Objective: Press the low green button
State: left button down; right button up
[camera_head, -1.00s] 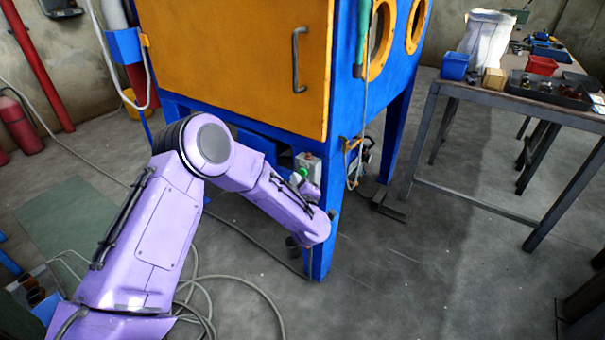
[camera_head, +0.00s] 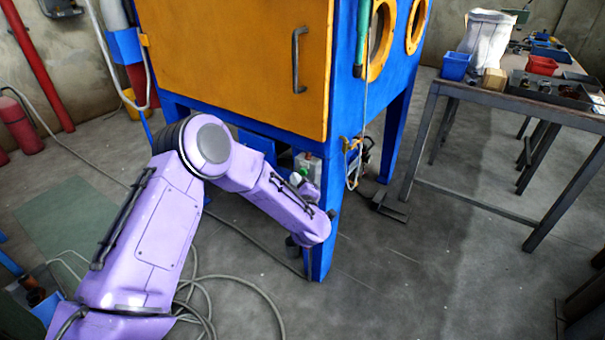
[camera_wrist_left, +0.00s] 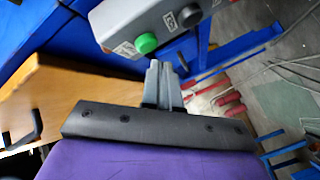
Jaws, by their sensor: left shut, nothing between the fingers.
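The green button (camera_wrist_left: 146,43) is a round cap on a grey control box (camera_wrist_left: 165,18), beside a black knob (camera_wrist_left: 189,16). It shows in the left wrist view at the top, just above my fingertips. My left gripper (camera_wrist_left: 160,68) is shut and empty, its fingertips close under the button. I cannot tell whether they touch it. In the head view the control box (camera_head: 309,162) is on the blue front leg of the cabinet. My left wrist and gripper (camera_head: 306,185) stand in front of it and largely hide the button. My right gripper is not in view.
The blaster cabinet (camera_head: 235,60) has an orange door and blue legs. A hose and cable (camera_head: 356,160) hang right of the control box. Loose cable (camera_head: 235,285) lies on the floor. A workbench (camera_head: 470,92) with bins stands at right. The floor between is mostly clear.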

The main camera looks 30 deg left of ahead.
pick_arm(q)
jog(key=shift+w, duration=0.1)
dwell(0.3)
jog(key=shift+w, duration=0.3)
jog(key=shift+w, duration=0.45)
dwell(0.6)
jog(key=shift+s+d, duration=0.1)
jog(key=shift+s, duration=0.05)
jog(key=shift+s+p, duration=0.35)
jog(key=shift+s, duration=0.35)
